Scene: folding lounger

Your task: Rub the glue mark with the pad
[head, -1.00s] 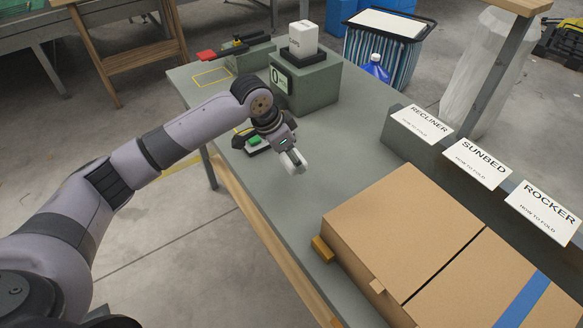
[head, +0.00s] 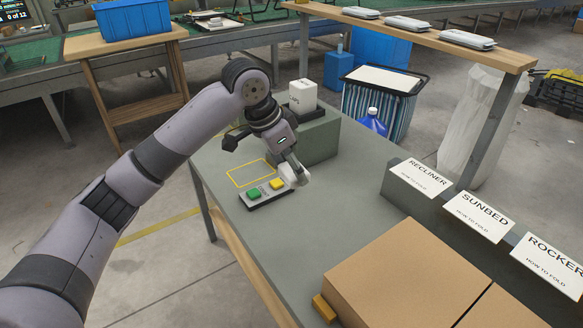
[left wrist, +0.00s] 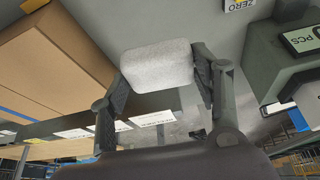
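My left gripper (head: 293,172) is above the grey table (head: 310,245), in front of the counting scale. It is shut on a pale grey, block-shaped pad (left wrist: 157,64), held between both fingers in the left wrist view. The pad shows as a small whitish end at the fingertips in the head view (head: 299,176). In the picture it is just right of a button box (head: 266,194) with green and yellow buttons; I cannot tell its height above the table. I cannot make out a glue mark in either view. My right gripper is out of view.
The green-grey scale (head: 318,137) bears a white box. A large cardboard box (head: 425,265) covers the table's near right. Signs for recliner (head: 420,177), sunbed (head: 481,217) and rocker line the right edge. A yellow outline (head: 250,173) marks bare table.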

